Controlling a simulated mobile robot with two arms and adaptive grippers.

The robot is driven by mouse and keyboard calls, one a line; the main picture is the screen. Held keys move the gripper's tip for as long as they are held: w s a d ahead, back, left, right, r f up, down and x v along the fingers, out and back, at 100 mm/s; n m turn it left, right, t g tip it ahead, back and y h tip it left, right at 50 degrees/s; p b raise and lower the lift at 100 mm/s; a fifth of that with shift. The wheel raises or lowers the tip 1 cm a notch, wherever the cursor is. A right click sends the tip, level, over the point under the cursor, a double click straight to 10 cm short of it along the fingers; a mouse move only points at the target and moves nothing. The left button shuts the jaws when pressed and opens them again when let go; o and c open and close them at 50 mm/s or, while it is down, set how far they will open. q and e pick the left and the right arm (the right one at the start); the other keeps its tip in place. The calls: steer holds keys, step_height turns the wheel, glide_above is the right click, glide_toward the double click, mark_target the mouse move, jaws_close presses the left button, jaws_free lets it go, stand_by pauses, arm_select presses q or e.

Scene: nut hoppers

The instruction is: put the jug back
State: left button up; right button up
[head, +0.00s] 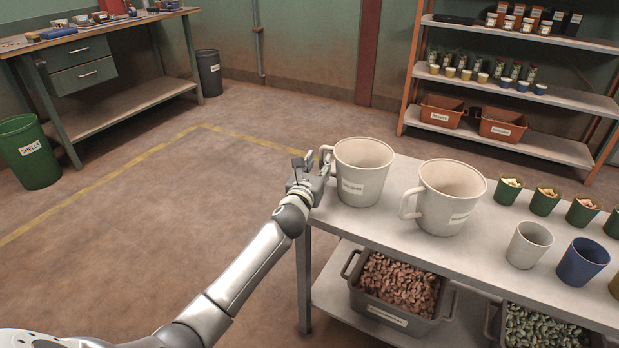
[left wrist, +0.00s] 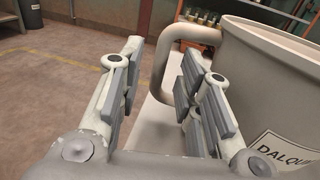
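Two pale grey jugs with labels stand upright on the light table (head: 400,240). The left jug (head: 362,160) is at the table's left end, with its handle facing left. In the left wrist view this jug (left wrist: 270,85) fills the right side, and its label begins "DALQUI". The right jug (head: 452,205) stands beside it, its handle also facing left. My left gripper (head: 316,166) is at the left jug's handle. In the left wrist view its fingers (left wrist: 160,75) are apart, with the handle (left wrist: 163,65) showing between and beyond them; contact cannot be told. My right gripper is out of view.
A grey cup (head: 528,245), a blue cup (head: 582,262) and several green cups stand further right on the table. Bins of nuts (head: 408,325) sit on its lower shelf. A shelf rack (head: 540,95) stands behind. The floor left of the table is clear.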

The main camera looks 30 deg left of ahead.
arm_select(q)
steer(key=s, duration=0.2)
steer(key=s+d+p, duration=0.1)
steer(key=s, duration=0.5)
steer(key=shift+d+p, duration=0.15)
steer(key=shift+p, duration=0.15)
steer(key=shift+s+d, duration=0.15)
steer(key=shift+s, duration=0.25)
steer(key=s+d+m+t+h, duration=0.1)
steer(key=s+d+m+h, duration=0.25)
steer(key=d+m, duration=0.35)
steer(key=s+d+m+t+h, duration=0.1)
steer(key=s+d+m+h, duration=0.3)
steer(key=m, duration=0.4)
steer(key=s+d+f+m+g+h, duration=0.5)
steer(key=s+d+f+m+g, duration=0.3)
steer(key=f+m, duration=0.5)
steer(key=s+f+m+g+y, duration=0.3)
steer(key=s+f+m+g, duration=0.1)
steer(key=s+f+m, duration=0.5)
steer(key=s+a+f+m+g+y, duration=0.2)
steer(key=s+a+f+g+y, duration=0.2)
steer(key=s, duration=0.7)
steer(key=a+f+y, duration=0.2)
steer(key=a+f, duration=0.2)
steer(key=a, duration=0.1)
steer(key=shift+m+g, duration=0.4)
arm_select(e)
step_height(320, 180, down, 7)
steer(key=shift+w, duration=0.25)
